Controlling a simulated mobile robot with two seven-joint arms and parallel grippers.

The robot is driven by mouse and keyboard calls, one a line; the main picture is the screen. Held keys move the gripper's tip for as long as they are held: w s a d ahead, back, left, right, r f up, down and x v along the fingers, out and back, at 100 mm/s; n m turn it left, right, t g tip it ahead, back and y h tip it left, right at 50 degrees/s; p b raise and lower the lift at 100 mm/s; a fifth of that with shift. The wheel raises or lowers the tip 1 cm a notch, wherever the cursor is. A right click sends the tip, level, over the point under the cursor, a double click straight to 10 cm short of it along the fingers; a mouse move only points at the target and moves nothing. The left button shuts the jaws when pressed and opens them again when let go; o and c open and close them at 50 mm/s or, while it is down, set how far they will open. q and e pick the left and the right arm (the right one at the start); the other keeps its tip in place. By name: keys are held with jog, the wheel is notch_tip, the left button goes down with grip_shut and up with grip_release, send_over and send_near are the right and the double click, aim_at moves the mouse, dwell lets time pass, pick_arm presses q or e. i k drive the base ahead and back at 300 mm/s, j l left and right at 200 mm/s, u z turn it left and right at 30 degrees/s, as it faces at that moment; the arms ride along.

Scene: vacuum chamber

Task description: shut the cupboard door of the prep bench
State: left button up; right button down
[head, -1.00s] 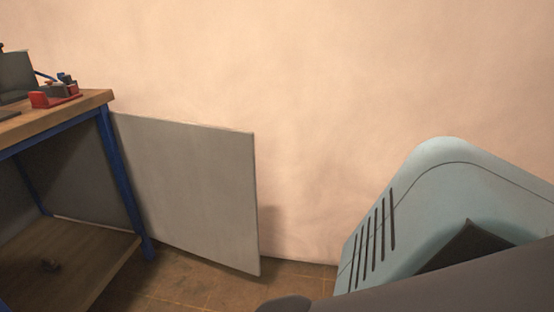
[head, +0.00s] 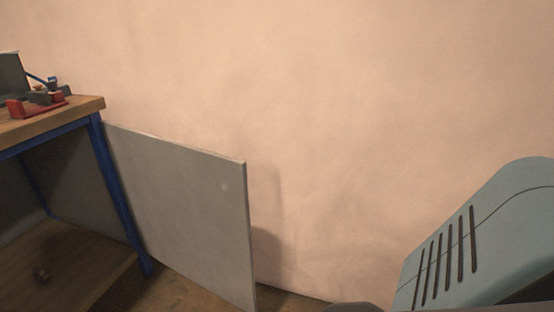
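The prep bench (head: 75,113) stands at the left, with a wooden top and blue legs. Its cupboard door (head: 185,205) is a flat grey panel that stands open, reaching out to the right from the bench's blue leg. The cupboard space below the top is uncovered, and a wooden lower shelf (head: 85,270) shows inside. Neither of my grippers is in the picture, so I cannot see whether either is open or touching the door.
A red and dark grey tool (head: 38,104) lies on the bench top. A plain wall (head: 370,110) runs behind the door. A pale blue slotted body (head: 480,240) fills the lower right. A strip of floor (head: 180,295) shows below the door.

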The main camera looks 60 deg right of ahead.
aim_at(188, 205)
jog(key=l+z, duration=0.2)
jog(key=l, duration=1.05)
jog(key=i, duration=0.05)
